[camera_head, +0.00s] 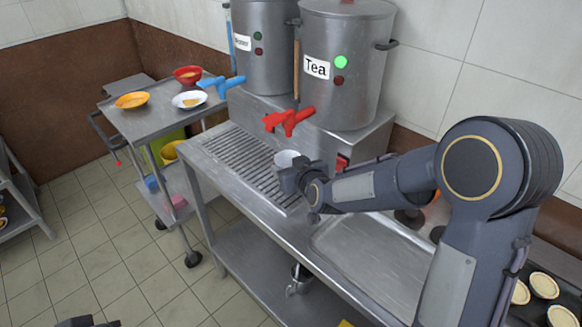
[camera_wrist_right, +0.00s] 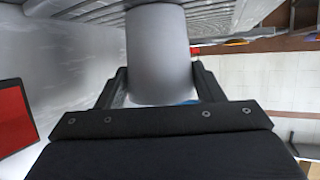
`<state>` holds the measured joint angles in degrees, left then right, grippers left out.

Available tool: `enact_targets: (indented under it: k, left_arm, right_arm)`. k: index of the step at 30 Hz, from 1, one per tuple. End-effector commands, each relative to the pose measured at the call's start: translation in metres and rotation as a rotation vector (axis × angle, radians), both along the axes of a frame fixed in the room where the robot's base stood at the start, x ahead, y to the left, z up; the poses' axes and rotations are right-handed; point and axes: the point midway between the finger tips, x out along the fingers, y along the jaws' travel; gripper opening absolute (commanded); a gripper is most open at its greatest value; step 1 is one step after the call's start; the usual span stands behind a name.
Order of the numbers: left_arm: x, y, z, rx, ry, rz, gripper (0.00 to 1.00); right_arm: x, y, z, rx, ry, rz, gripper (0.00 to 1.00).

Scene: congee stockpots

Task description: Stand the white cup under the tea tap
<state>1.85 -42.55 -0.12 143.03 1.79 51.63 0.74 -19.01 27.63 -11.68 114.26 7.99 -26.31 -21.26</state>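The white cup (camera_head: 286,157) is upright at the right end of the drip grate, just below the red tea tap (camera_head: 288,121) in the head view. I cannot tell whether its base touches the grate. My right gripper (camera_head: 290,173) is around the cup; in the right wrist view the cup (camera_wrist_right: 158,50) fills the space between its two fingers. The tea pot (camera_head: 340,95) carries a "Tea" label and a lit green light. A dark piece at the bottom left edge may be my left gripper (camera_head: 78,322); its fingers are not clear.
A second pot (camera_head: 265,65) with a blue tap (camera_head: 220,85) stands left of the tea pot. The slotted drip grate (camera_head: 240,160) is otherwise clear. A red switch (camera_head: 343,162) is right of the cup. A trolley (camera_head: 160,122) with bowls stands at the left.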

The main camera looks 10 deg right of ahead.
Motion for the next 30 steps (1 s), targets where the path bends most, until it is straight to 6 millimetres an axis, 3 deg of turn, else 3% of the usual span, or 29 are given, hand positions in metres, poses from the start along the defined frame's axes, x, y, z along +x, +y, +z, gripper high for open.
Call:
enact_targets:
  k: [1, 5, 16, 30]
  left_arm:
    - [0.000, 0.000, 0.000, 0.000, 0.000, 0.000, 0.00]
    - [0.000, 0.000, 0.000, 0.000, 0.000, 0.000, 0.00]
    - [0.000, 0.000, 0.006, 0.000, 0.000, 0.000, 0.00]
    - [0.000, 0.000, 0.011, 0.000, 0.000, 0.000, 0.00]
  right_arm:
    - [0.000, 0.000, 0.000, 0.000, 0.000, 0.000, 0.66]
    - [0.000, 0.000, 0.000, 0.000, 0.000, 0.000, 0.83]
    - [-0.001, 0.000, 0.006, 0.000, 0.000, 0.000, 0.83]
    - [-0.085, -0.016, 0.041, 0.002, -0.002, 0.001, 0.83]
